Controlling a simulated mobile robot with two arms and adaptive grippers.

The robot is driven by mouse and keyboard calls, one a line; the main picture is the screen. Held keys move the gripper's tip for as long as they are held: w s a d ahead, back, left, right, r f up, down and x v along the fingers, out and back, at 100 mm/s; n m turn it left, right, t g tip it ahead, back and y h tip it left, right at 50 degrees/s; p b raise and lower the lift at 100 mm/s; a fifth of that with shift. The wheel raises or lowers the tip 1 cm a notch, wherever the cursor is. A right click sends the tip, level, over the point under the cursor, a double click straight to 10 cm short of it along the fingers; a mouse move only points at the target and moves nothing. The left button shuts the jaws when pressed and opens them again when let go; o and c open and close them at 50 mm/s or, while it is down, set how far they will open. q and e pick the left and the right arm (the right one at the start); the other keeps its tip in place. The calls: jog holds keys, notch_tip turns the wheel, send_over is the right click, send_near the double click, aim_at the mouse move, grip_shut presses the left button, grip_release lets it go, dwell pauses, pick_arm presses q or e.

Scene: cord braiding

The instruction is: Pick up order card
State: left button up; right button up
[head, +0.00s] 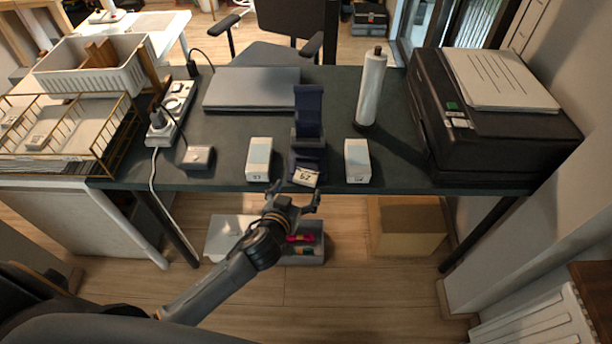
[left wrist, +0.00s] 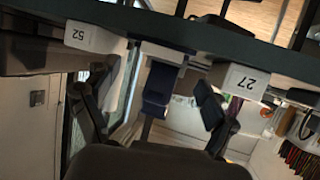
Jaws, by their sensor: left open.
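The order card (head: 306,178) is small and white, with a dark number that looks like 62 or 29. It rests tilted at the front of a dark blue stand (head: 308,112), near the table's front edge. In the left wrist view, a pale piece (left wrist: 163,53) at the stand (left wrist: 157,88) looks like the card, its number unreadable. My left gripper (head: 301,193) is open, just in front of and below the card; contact cannot be told. In the left wrist view its fingers (left wrist: 150,88) stand apart, one on each side of the stand. My right gripper is not in view.
White boxes stand left (head: 259,158) and right (head: 357,160) of the stand. A bottle (head: 371,88) and printer (head: 480,120) are at right. A laptop (head: 250,88), power strip (head: 170,110) and small grey box (head: 198,158) are at left. A cardboard box (head: 408,228) stands below.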

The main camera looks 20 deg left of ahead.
aim_at(306, 176)
pick_arm(q)
jog(key=p+x, duration=0.1)
jog(key=x, duration=0.4)
jog(key=shift+w, duration=0.2)
jog(key=c, duration=0.9)
jog(key=shift+r, duration=0.15)
jog(key=shift+c, duration=0.2)
